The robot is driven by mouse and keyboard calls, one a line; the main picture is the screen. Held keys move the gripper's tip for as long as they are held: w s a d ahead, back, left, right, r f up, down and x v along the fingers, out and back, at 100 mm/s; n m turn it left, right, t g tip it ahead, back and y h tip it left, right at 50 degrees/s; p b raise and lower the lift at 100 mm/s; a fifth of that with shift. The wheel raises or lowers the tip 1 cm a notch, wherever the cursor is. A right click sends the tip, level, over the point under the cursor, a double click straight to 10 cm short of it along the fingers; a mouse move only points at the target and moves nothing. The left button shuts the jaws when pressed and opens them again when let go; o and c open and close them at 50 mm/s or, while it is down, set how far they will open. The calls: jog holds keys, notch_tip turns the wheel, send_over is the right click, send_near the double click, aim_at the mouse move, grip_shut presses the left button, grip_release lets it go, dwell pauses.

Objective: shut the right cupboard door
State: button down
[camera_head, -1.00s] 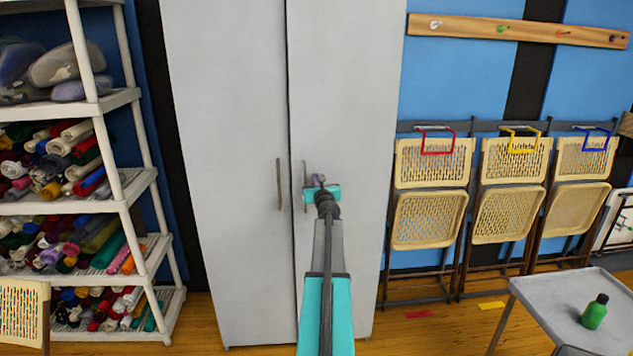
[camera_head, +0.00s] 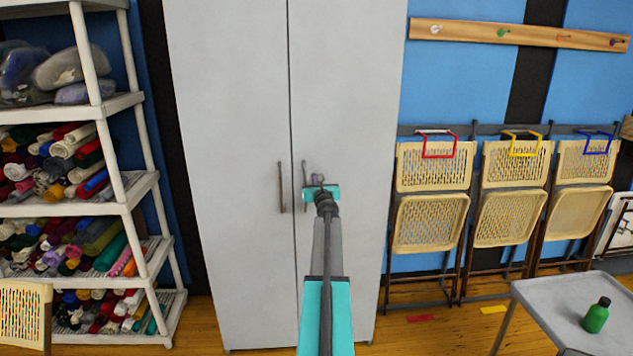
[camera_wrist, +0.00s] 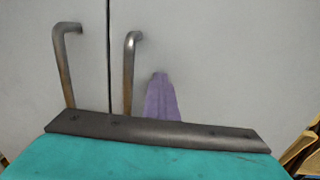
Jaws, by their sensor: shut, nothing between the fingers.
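The right cupboard door (camera_head: 346,90) is a tall plain grey panel and looks flush, or nearly so, with the left door (camera_head: 230,110). Only a thin dark seam shows between them, also in the wrist view. The right door's bar handle (camera_wrist: 129,75) stands beside the seam, with the left door's handle (camera_wrist: 66,70) across from it. My gripper (camera_wrist: 161,78) is shut and empty, its purple fingers pointing at the right door just right of its handle. In the head view my gripper (camera_head: 318,179) is at handle height. Whether the fingertips touch the door is unclear.
A white shelf rack (camera_head: 122,208) with fabric rolls stands left of the cupboard. Folded chairs (camera_head: 430,222) hang on the blue wall at right. A grey table (camera_head: 545,300) with a green bottle (camera_head: 596,315) is at lower right. Wooden floor shows between.

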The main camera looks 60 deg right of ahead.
jog(key=shift+w+d+r, duration=0.1)
jog(key=shift+w+r, duration=0.3)
jog(key=shift+r, duration=0.2)
jog(key=f+b+v, duration=0.1)
jog(key=v, duration=1.3)
jog(key=shift+a, duration=0.45)
jog(key=shift+w+f, duration=0.1)
